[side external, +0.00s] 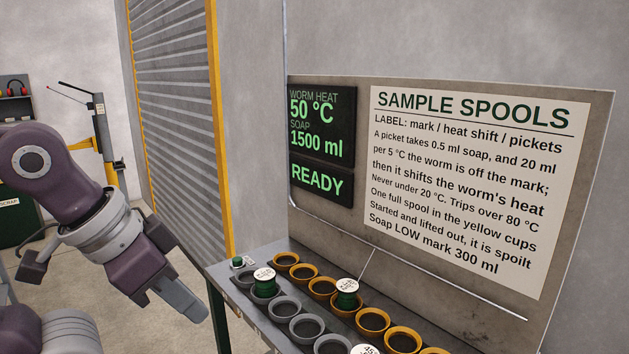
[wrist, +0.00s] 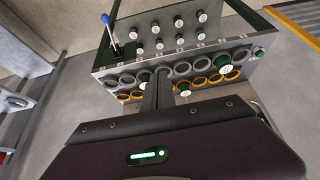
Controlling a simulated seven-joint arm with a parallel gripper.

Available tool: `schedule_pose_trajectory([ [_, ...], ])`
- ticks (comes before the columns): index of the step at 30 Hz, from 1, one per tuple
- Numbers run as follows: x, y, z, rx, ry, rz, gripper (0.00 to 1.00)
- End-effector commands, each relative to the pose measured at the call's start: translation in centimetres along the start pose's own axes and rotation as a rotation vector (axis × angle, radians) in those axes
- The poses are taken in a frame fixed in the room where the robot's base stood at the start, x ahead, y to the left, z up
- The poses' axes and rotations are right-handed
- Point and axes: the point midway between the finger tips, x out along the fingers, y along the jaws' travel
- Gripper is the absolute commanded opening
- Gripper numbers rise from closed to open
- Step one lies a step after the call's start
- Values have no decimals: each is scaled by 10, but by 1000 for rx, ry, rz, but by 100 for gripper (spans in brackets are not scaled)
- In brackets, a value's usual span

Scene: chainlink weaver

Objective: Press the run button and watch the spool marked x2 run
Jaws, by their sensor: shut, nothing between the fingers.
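A small box with a green button (side external: 238,262) sits at the near left corner of the bench; I take it for the run button. A green spool with a white label (side external: 264,281) stands at the left end of the grey cups. Another green spool (side external: 347,294) stands among the yellow cups, and a white spool top (side external: 366,349) is cut by the lower edge. The label marks are too small for me to tell which is x2. My gripper (side external: 188,303) is shut and empty, left of the bench and apart from the button. Its fingers also show in the wrist view (wrist: 165,90).
The display (side external: 321,140) reads worm heat 50 °C, soap 1500 ml, READY. A SAMPLE SPOOLS notice (side external: 470,180) is beside it.

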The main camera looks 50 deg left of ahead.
Motion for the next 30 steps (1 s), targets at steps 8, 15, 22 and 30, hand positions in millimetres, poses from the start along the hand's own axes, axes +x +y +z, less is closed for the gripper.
schedule_pose_trajectory([
  [8, 14, 10, -54, -328, -77, 117, 0],
  [15, 55, -32, -156, -921, -106, 268, 0],
  [22, 100, -120, -213, -1392, -61, 335, 0],
  [30, 152, -242, -226, -1865, 37, 360, 0],
])
